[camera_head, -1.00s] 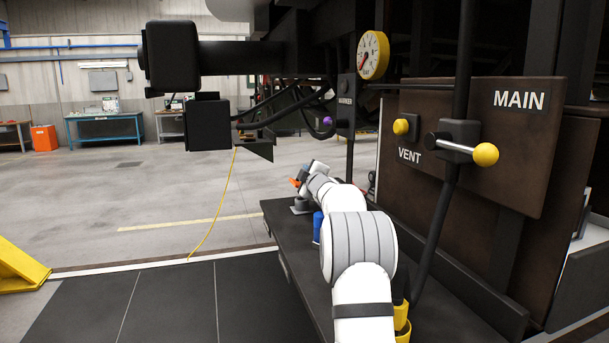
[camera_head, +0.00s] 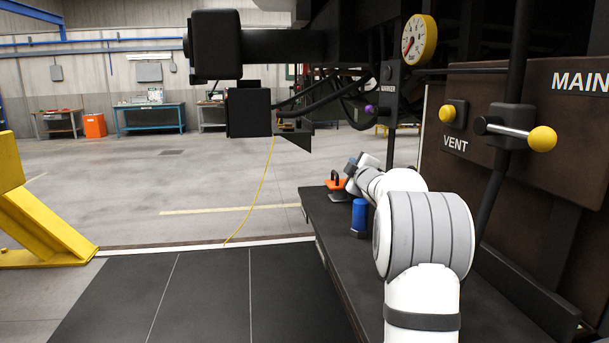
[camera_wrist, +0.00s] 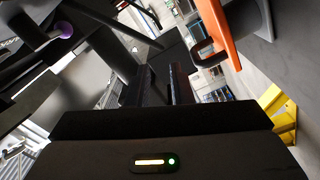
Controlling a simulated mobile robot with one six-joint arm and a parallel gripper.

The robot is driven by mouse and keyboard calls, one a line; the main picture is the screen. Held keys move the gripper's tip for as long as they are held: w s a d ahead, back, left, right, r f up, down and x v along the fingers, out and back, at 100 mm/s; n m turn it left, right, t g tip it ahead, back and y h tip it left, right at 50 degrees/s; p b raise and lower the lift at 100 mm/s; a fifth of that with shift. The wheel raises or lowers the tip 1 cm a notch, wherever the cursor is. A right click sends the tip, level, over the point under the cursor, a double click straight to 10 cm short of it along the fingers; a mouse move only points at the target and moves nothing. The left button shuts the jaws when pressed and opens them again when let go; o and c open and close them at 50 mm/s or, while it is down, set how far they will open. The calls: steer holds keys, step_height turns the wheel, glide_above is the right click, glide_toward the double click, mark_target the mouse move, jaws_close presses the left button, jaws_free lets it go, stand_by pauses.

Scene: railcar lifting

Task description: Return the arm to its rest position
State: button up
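My white arm reaches forward over the dark bench in the head view. My gripper (camera_head: 354,165) is small and partly hidden by the wrist there, beside an orange object with a dark handle (camera_head: 336,183). In the wrist view my gripper (camera_wrist: 163,85) shows two dark fingers with a narrow gap between them and nothing visibly held. The orange object also shows at the upper right of the wrist view (camera_wrist: 226,30), apart from the fingers.
A blue cylinder (camera_head: 359,216) stands on the bench (camera_head: 330,235) close to my arm. The panel has a VENT button (camera_head: 448,113) and a yellow-knobbed lever (camera_head: 541,139). A gauge (camera_head: 419,39) hangs above. A yellow stand (camera_head: 40,230) is left; the floor between is open.

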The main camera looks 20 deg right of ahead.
steer(key=s+a+f+m+g+h+p, duration=0.15)
steer(key=s+a+m+g+p, duration=0.45)
steer(key=s+a, duration=0.95)
steer(key=s+a+f+m+g+y+p, duration=0.1)
steer(key=s+a+f+g, duration=0.2)
steer(key=s, duration=0.7)
steer(key=s+a+f+m+g+y+p, duration=0.1)
steer(key=s+a+f+m+g+y, duration=0.1)
steer(key=s, duration=0.9)
steer(key=s+a+f+m+g+y+p, duration=0.1)
steer(key=s+a+f+m+g, duration=0.1)
steer(key=s+a+f+g, duration=0.2)
steer(key=s+a+f, duration=0.2)
steer(key=s+a, duration=0.2)
steer(key=s, duration=0.2)
steer(key=shift+s, duration=0.25)
